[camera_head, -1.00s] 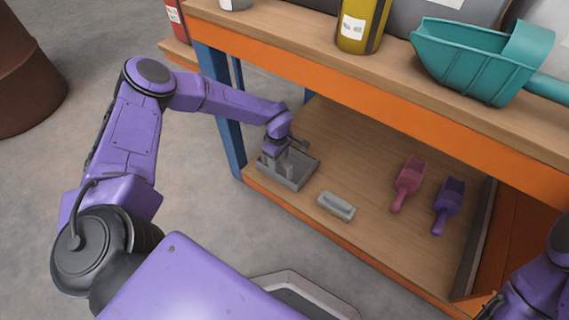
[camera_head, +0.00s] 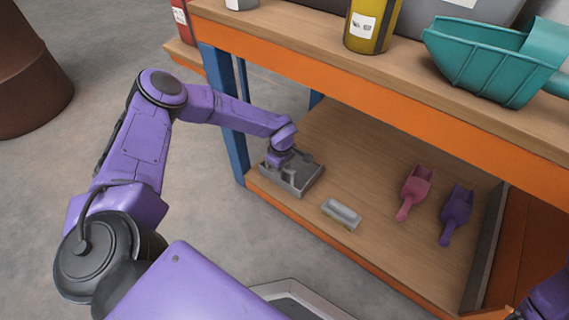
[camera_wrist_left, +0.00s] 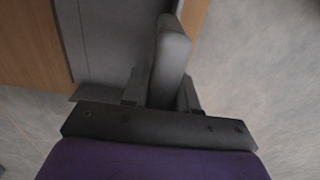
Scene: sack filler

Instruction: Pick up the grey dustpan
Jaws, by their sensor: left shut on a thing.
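The grey dustpan (camera_head: 306,183) is at the left front corner of the lower wooden shelf. It is a shallow open tray; I cannot tell whether it touches the shelf. My left gripper (camera_head: 284,165) reaches down to it and is shut on its handle. In the left wrist view the dustpan (camera_wrist_left: 115,40) fills the upper middle, and its grey handle (camera_wrist_left: 170,60) stands between the two fingers of the left gripper (camera_wrist_left: 160,92). My right gripper is out of view; only a piece of purple arm shows at the lower right.
A small grey block-like item (camera_head: 341,213) lies right of the dustpan. A pink scoop (camera_head: 416,187) and a purple scoop (camera_head: 456,211) lie farther right. The upper shelf's orange beam (camera_head: 350,88) runs above, and a blue post (camera_head: 226,110) stands close to my left forearm.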

